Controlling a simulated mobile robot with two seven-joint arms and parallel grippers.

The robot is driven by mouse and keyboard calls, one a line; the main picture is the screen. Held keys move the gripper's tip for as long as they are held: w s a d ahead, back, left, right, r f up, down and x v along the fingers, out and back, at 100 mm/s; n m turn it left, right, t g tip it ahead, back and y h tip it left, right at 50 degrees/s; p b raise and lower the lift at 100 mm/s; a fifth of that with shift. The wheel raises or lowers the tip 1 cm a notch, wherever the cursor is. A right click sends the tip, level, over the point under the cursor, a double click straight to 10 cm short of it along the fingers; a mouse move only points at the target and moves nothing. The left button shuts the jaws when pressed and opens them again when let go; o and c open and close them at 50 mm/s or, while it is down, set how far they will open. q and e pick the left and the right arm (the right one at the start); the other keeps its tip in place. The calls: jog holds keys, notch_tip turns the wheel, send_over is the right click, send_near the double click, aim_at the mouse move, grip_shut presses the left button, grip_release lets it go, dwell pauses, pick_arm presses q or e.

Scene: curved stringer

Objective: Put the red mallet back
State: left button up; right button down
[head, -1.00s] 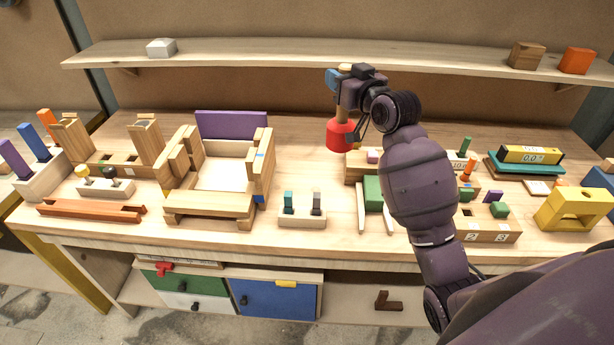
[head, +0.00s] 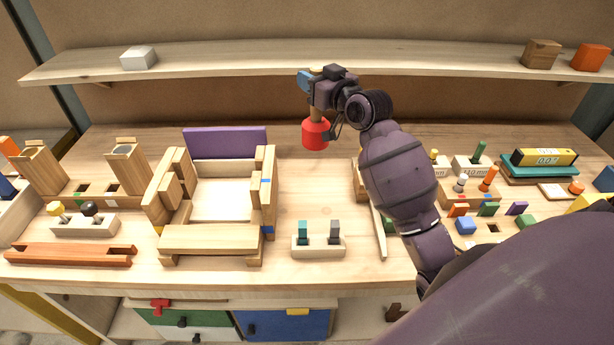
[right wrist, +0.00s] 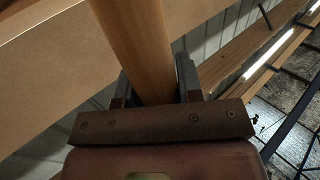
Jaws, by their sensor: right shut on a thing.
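The red mallet (head: 316,134) hangs head down above the back middle of the bench in the head view, its wooden handle upright. My right gripper (head: 317,98) is shut on the handle, above the red head. In the right wrist view the wooden handle (right wrist: 137,45) runs between the two fingers (right wrist: 152,90); the red head is not seen there. Two wooden holders with open tops, a left one (head: 39,168) and a right one (head: 127,165), stand on a base at the back left. My left gripper is not in view.
A wooden frame with a purple board (head: 225,143) stands left of the mallet. A long shelf (head: 300,62) runs behind and above. A small block with two pegs (head: 318,246) sits near the front edge. Bare bench (head: 310,190) lies below the mallet. Several blocks and pegs crowd the right side.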

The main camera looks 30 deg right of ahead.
aim_at(313, 134)
jog(key=f, duration=0.5)
jog(key=shift+s+f, duration=0.25)
notch_tip(313, 134, down, 9)
jog(key=shift+w+f+b, duration=0.1)
jog(key=shift+b, duration=0.45)
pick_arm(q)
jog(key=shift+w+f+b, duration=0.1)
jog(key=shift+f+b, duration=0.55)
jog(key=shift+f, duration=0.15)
pick_arm(e)
notch_tip(313, 134, down, 5)
jog(key=shift+r, duration=0.2)
jog(key=c, duration=0.8)
grip_release()
jog(key=shift+f, duration=0.1)
